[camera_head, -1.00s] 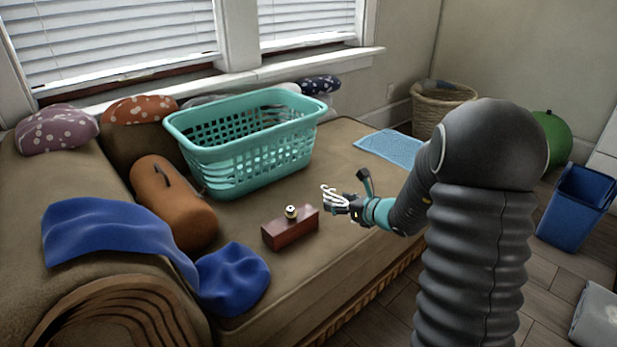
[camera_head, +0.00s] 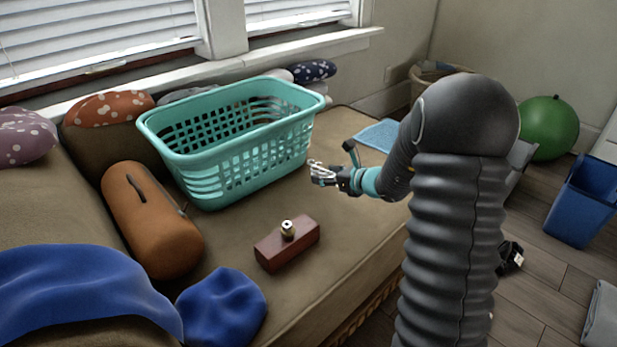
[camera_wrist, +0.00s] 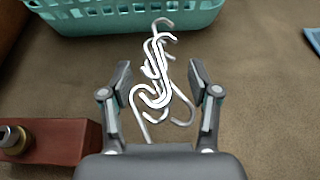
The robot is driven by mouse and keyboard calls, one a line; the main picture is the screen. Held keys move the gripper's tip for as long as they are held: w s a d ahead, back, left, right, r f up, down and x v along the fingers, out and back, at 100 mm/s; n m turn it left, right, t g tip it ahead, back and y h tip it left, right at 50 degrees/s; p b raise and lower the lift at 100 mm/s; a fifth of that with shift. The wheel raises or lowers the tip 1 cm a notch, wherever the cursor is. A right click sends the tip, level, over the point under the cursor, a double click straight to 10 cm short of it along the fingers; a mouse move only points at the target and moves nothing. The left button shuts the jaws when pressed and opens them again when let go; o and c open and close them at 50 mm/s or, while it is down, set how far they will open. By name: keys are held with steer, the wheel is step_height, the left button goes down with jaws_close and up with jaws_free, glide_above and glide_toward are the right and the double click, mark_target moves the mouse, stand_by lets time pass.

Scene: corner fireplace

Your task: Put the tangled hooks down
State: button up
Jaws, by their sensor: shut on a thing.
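The tangled hooks (camera_head: 316,168), a small cluster of white metal S-shapes, are held at the tip of my gripper (camera_head: 331,177). In the wrist view the hooks (camera_wrist: 158,75) stick out forward between the two fingers of my gripper (camera_wrist: 160,92). The fingers are shut on them, though the contact is partly hidden in the tangle. The gripper is over the brown sofa seat (camera_head: 345,235), right of the teal basket. How high the hooks are above the seat is hard to tell.
A teal laundry basket (camera_head: 190,140) stands behind and left. A dark red block (camera_head: 275,252) with a brass knob-like piece (camera_head: 288,229) is in front. An orange bolster (camera_head: 150,220), blue cloth (camera_head: 225,308) and light blue mat (camera_head: 380,134) lie around. Seat right of the block is clear.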

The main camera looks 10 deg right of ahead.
glide_above(311, 189)
step_height(311, 189, down, 6)
steer(key=shift+d, duration=0.1)
steer(key=shift+f, duration=1.9)
steer(key=shift+f, duration=0.2)
steer(key=o, duration=1.2)
steer(key=shift+o, duration=0.2)
steer(key=shift+r, duration=0.1)
